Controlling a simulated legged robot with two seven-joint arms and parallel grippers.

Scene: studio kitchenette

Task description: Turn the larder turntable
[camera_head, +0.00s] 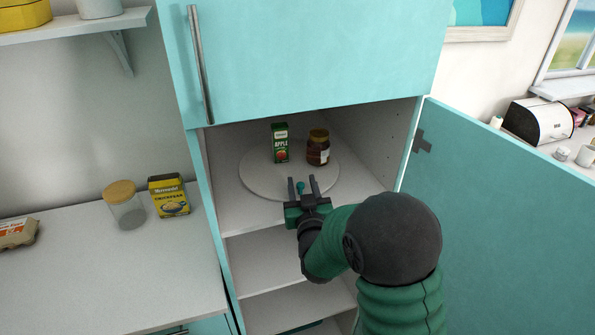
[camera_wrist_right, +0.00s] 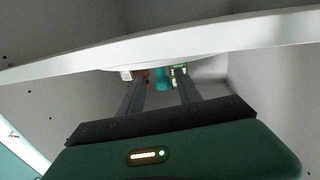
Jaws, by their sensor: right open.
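The larder turntable (camera_head: 256,183) is a round white disc on the upper shelf of the open cupboard. A green apple carton (camera_head: 280,143) and a dark brown jar (camera_head: 318,147) stand on its back half. A small teal knob (camera_head: 300,187) is at its front edge; it also shows in the right wrist view (camera_wrist_right: 162,78). My right gripper (camera_head: 302,180) is open at the turntable's front, with its two fingers on either side of the knob. I cannot tell whether they touch it. My left gripper is not in view.
The open teal door (camera_head: 500,220) stands to the right of my right arm. Lower shelves (camera_head: 272,254) lie below. A counter (camera_head: 120,280) at left holds a glass jar (camera_head: 125,207), a yellow box (camera_head: 169,196) and an egg carton (camera_head: 18,232).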

